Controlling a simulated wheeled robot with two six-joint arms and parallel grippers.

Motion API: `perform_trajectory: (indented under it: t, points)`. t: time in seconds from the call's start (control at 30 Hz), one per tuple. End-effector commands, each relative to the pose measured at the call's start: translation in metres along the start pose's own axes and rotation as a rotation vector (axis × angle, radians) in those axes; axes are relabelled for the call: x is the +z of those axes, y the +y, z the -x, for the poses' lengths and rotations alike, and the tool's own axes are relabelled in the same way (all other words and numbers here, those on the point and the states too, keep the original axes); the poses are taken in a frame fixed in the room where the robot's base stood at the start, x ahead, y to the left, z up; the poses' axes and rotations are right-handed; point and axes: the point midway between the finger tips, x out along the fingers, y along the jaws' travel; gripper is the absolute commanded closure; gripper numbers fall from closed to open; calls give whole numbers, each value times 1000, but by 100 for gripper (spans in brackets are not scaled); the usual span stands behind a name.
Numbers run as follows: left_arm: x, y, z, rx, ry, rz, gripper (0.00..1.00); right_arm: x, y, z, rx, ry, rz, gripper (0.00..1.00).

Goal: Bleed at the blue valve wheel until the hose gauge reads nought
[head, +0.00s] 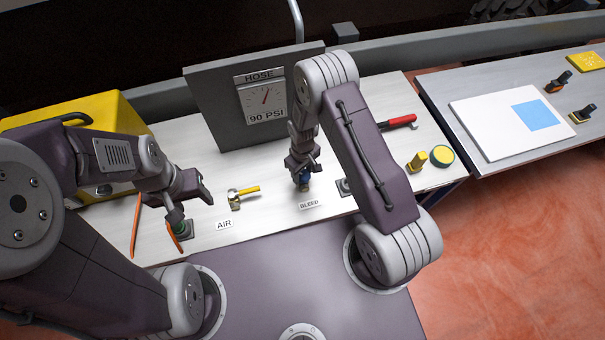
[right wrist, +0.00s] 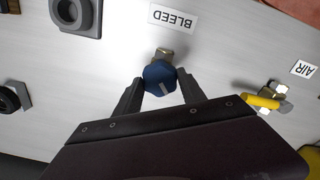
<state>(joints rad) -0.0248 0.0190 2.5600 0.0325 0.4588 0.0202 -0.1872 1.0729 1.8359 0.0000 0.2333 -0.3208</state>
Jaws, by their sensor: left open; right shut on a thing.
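The blue valve wheel (right wrist: 159,75) sits between the fingers of my right gripper (right wrist: 160,88) in the right wrist view. My right gripper (head: 302,178) is shut on it, behind the BLEED label (head: 309,204) in the head view. The hose gauge (head: 263,97) stands on a grey panel and its plate reads 90 PSI, with a red needle pointing up and slightly right. My left gripper (head: 190,212) is open near a green-topped fitting (head: 182,228) left of the AIR label (head: 224,224). I cannot tell whether it touches that fitting.
A yellow-handled valve (head: 244,194) lies between my grippers. A red-handled tool (head: 400,122) and yellow items (head: 442,157) lie on the right of the white bench. A yellow case (head: 85,110) stands at the left. A second table (head: 480,150) holds a white board.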

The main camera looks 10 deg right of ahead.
Motion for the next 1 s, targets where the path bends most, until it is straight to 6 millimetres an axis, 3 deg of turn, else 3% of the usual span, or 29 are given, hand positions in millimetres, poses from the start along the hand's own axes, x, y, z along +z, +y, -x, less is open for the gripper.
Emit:
perform_trajectory:
  t: [1.0]
  points:
    - [4,-1,-36,0,0,0,44,-1,1,0,2,2,963,93]
